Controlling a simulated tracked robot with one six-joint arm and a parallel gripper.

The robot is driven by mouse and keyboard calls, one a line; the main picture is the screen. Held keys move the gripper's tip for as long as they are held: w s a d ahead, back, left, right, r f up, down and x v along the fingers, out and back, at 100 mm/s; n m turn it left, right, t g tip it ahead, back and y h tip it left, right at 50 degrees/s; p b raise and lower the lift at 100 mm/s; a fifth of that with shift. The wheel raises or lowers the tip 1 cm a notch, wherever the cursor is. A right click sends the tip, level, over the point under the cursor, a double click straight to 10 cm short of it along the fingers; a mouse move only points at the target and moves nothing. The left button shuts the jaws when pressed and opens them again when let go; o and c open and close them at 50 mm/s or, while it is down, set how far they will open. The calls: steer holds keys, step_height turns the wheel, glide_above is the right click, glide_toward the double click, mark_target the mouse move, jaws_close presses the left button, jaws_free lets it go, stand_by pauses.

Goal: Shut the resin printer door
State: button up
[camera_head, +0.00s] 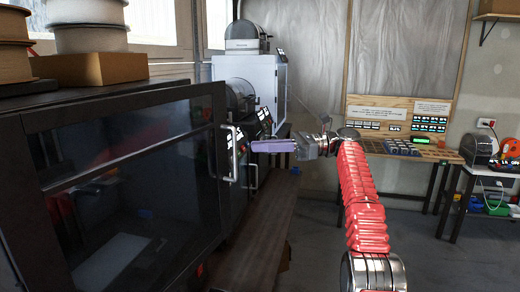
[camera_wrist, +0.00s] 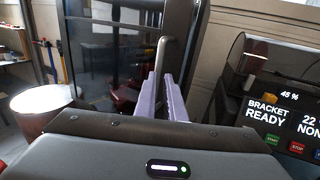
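My gripper (camera_head: 252,147) has pale purple fingers and reaches left to the handle side of a large dark printer with a glass door (camera_head: 130,190). That door has a pale vertical handle (camera_head: 229,152); another pale bar shows just below my fingertips. In the wrist view, my gripper (camera_wrist: 161,76) points at a dark-framed glass door (camera_wrist: 112,60) with a vertical handle (camera_wrist: 161,58). The fingers are apart, with the handle's lower part between or just beyond the tips. I cannot tell whether they touch it, or how far the door stands from its frame.
A lit screen panel (camera_wrist: 285,115) reading "BRACKET READY" stands close at right in the wrist view. Filament spools (camera_head: 90,25) sit on top of the dark printer. A white machine (camera_head: 250,75) and a workbench (camera_head: 405,148) stand behind. Grey floor is open at right.

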steer(key=shift+a+r+t, duration=0.15)
steer(key=shift+r+t, duration=0.15)
steer(key=shift+r, duration=0.1)
jaws_close()
steer(key=s+d+f+n+t+h, duration=0.2)
steer(key=s+d+h, duration=0.15)
steer(key=s, duration=0.45)
steer(key=s+d+f+n+t+h, duration=0.25)
steer(key=s+h, duration=0.25)
steer(key=s, duration=0.3)
steer(key=s+d+f+n+t+h, duration=0.2)
steer(key=s+f+n+h, duration=0.15)
steer(key=s, duration=0.35)
steer(key=s+d+f+n+h, duration=0.3)
steer(key=s+d+f+n, duration=0.1)
steer(key=s+f, duration=0.4)
steer(key=s+d+f+n+t+h, duration=0.1)
steer(key=s+d+f+n, duration=0.3)
steer(key=s, duration=0.8)
step_height(320, 180, down, 4)
steer(key=shift+d+r+h, duration=0.15)
steer(key=shift+d+h, duration=0.75)
steer(key=shift+d, duration=0.25)
steer(key=shift+s, duration=0.2)
